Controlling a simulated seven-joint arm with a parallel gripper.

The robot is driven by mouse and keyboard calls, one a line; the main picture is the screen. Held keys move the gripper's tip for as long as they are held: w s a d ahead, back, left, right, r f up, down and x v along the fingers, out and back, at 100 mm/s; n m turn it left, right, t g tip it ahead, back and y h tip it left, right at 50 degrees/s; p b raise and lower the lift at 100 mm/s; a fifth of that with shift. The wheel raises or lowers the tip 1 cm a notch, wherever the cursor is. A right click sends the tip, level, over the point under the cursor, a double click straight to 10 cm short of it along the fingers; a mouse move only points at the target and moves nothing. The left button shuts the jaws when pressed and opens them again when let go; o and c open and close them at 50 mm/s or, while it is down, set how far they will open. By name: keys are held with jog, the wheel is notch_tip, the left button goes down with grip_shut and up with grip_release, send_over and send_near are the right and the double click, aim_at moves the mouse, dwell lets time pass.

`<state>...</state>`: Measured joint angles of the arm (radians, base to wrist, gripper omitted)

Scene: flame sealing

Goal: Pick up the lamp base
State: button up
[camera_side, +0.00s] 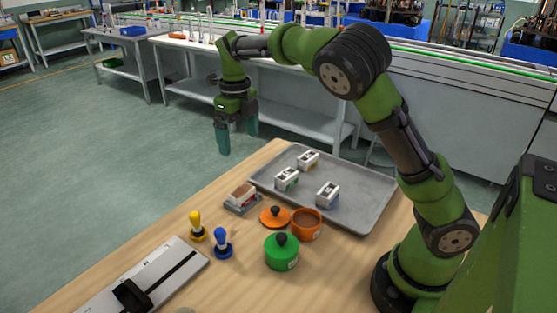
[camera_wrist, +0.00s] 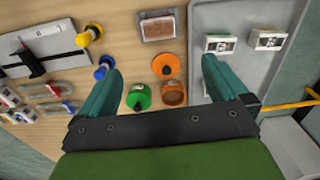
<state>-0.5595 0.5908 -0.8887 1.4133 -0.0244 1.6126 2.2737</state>
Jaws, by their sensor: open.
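I see nothing I can name for certain as the lamp base. An open orange pot (camera_side: 307,225) with brown contents stands on the wooden table, and its orange lid (camera_side: 274,216) with a black knob lies beside it. A green pot (camera_side: 282,253) with a black-knobbed lid stands just in front. In the wrist view the orange pot (camera_wrist: 173,99), orange lid (camera_wrist: 160,61) and green pot (camera_wrist: 139,97) show between my fingers. My gripper (camera_side: 238,143) is open and empty, raised in the air beyond the table's far edge. It also shows in the wrist view (camera_wrist: 160,72).
A grey tray (camera_side: 362,213) holds three small white boxes. A brown-topped pad (camera_side: 243,194), a yellow-handled stamp (camera_side: 196,225) and a blue-handled stamp (camera_side: 222,243) stand left of the pots. A flat grey device (camera_side: 180,255) lies at front left. Several clip-like tools (camera_wrist: 45,107) show in the wrist view.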

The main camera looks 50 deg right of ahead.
send_over(242, 191)
jog(key=shift+m, duration=0.3)
jog(key=f, duration=1.1)
jog(key=shift+s+d+f, duration=0.15)
jog(key=shift+s+f, duration=0.1)
jog(key=shift+f, duration=0.05)
jog(key=shift+w+f, duration=0.15)
jog(key=shift+f, duration=1.2)
jog(key=shift+w+f, duration=0.15)
jog(key=shift+f, duration=1.2)
jog(key=shift+c, duration=0.5)
jog(key=c, duration=1)
jog(key=shift+r, duration=0.1)
